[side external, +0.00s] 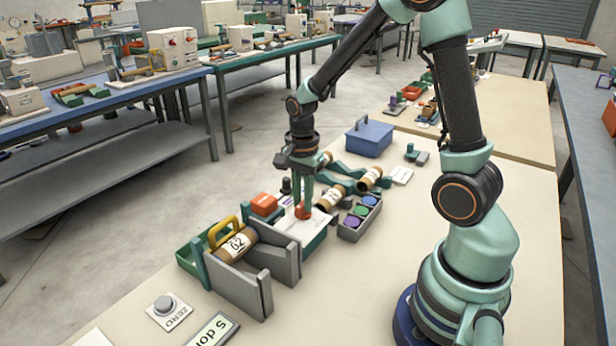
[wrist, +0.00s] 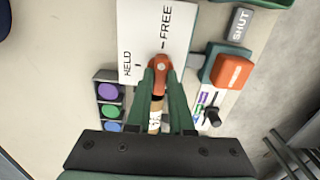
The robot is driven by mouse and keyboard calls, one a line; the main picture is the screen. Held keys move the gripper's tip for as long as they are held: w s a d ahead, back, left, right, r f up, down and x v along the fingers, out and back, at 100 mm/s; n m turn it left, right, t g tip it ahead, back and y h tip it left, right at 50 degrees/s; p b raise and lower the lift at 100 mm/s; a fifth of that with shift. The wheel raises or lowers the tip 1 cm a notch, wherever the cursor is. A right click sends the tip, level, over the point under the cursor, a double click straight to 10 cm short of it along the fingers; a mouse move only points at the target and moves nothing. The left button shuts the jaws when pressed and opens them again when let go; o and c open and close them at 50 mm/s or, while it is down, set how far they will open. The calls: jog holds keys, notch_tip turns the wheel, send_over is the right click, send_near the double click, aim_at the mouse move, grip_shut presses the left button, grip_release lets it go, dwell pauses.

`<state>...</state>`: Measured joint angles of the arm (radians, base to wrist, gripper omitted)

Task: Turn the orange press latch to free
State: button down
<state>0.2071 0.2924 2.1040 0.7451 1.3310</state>
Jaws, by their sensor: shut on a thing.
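The orange press latch (side external: 303,212) stands on a white plate on the green-sided unit at the middle of the bench. In the wrist view the orange latch (wrist: 161,65) sits between the printed words HELD, to its left, and FREE, above it. My gripper (side external: 303,200) points down onto the latch. In the wrist view my gripper (wrist: 161,76) has its two green fingers shut on the latch, one on each side. The fingers cover the latch's lower part, so I cannot tell exactly which mark it points to.
An orange block (wrist: 232,70) beside a SHUT label is close to the right in the wrist view. A tray of coloured discs (side external: 346,232), a labelled tube (side external: 236,244) in a grey cradle and a blue box (side external: 369,140) stand around.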

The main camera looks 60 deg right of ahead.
jog(key=shift+m, duration=0.3)
jog(key=c, duration=0.8)
grip_release()
jog(key=shift+r, duration=0.1)
notch_tip(320, 180, up, 12)
